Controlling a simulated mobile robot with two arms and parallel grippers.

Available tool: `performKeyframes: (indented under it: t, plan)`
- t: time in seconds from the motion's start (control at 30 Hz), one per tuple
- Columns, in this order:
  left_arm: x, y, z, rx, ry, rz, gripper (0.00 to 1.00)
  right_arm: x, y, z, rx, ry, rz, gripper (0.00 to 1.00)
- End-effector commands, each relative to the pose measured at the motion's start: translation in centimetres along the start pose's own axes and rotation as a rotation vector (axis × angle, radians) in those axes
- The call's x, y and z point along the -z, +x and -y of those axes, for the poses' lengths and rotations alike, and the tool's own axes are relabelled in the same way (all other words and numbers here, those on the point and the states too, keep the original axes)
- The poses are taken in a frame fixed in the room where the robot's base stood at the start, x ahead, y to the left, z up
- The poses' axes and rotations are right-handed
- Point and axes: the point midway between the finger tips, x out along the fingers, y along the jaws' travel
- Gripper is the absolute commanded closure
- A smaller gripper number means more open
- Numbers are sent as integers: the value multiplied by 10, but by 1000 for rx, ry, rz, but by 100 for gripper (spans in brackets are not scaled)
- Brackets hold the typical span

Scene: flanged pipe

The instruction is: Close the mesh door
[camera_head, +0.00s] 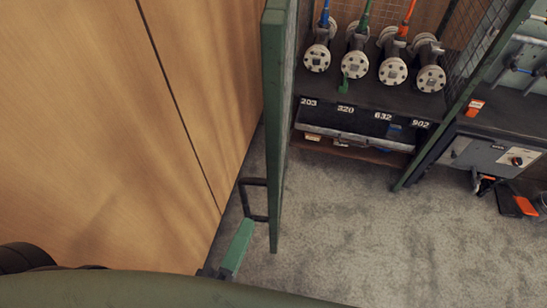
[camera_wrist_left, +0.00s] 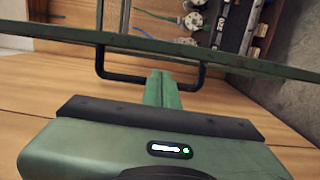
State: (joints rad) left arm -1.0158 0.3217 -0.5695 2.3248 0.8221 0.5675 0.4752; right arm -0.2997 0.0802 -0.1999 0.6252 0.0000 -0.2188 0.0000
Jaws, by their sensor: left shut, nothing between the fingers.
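The mesh door (camera_head: 273,130) stands open, swung out towards me, with its green frame seen nearly edge-on in the head view. Its frame also crosses the upper part of the left wrist view (camera_wrist_left: 230,61). A black bar handle (camera_head: 241,190) sticks out from the door's left face, and it shows in the left wrist view (camera_wrist_left: 120,77). My left gripper (camera_head: 243,228) is shut and empty, left of the door beside the handle. In the left wrist view its green fingers (camera_wrist_left: 163,80) overlap the handle bar; I cannot tell whether they touch. My right gripper is not in view.
A wooden wall (camera_head: 110,130) stands close on the left. The open cabinet holds several flanged pipes (camera_head: 393,71) above a numbered drawer (camera_head: 355,122). A grey box (camera_head: 490,157) and an orange-black tool (camera_head: 524,205) are at the right. The grey carpet (camera_head: 370,225) before the cabinet is clear.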

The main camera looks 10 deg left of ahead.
Motion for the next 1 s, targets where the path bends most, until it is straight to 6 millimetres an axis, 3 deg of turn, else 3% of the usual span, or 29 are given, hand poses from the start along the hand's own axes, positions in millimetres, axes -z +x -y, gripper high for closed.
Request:
performKeyframes:
  t: [0.17, 0.6, 0.8, 1.0]
  plan:
    - [0, 10, -2, 2, -6, -4, 100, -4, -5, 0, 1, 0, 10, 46]
    - [0, 84, -3, 1, -3, -3, 100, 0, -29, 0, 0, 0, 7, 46]
    - [0, 98, -1, 3, -4, -2, 100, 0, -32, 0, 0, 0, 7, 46]
    - [0, 100, 0, 4, -3, 0, 100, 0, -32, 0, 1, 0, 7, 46]
